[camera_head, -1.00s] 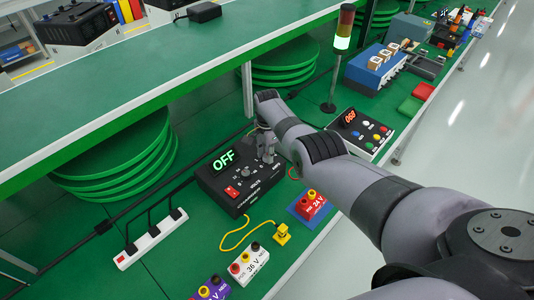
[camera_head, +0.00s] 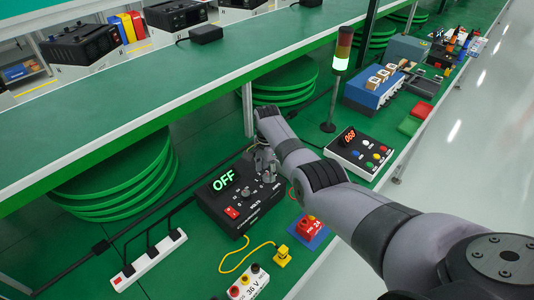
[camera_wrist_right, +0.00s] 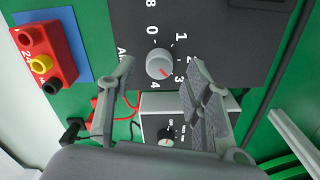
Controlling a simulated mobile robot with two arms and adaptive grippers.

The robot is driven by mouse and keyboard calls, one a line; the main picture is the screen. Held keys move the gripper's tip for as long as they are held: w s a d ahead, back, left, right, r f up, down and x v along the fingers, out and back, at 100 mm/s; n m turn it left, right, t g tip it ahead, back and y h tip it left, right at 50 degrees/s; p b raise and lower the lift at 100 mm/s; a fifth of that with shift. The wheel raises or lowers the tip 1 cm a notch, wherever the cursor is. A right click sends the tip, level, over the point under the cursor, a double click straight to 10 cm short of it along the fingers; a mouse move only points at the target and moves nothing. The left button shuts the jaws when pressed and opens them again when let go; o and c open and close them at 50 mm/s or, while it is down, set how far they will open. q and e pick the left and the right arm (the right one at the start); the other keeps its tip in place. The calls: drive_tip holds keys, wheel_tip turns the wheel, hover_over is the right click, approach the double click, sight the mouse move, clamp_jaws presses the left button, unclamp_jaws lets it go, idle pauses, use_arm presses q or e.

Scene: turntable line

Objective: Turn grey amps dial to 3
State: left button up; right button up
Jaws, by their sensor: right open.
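The grey amps dial (camera_wrist_right: 160,65) sits on a black power supply and shows in the right wrist view. Its red mark points down and right, towards the side of the printed 3 and 4. My right gripper (camera_wrist_right: 161,72) is open, its fingertips on either side of the dial in that view; I cannot tell whether they touch it. In the head view the power supply (camera_head: 223,211) shows a green OFF, and my right gripper (camera_head: 266,164) is over its far right part, hiding the amps dial. My left gripper is not in view.
A red terminal block (camera_head: 309,227) on a blue mat stands near the front edge. A yellow plug (camera_head: 281,257) and a white terminal block (camera_head: 247,283) lie nearer. A button box (camera_head: 360,153) and signal lamp (camera_head: 341,52) stand beyond my arm. A white power strip (camera_head: 150,260) is at left.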

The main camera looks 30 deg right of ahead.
sight(267, 176)
wheel_tip(267, 176, up, 10)
idle(0.4)
idle(0.4)
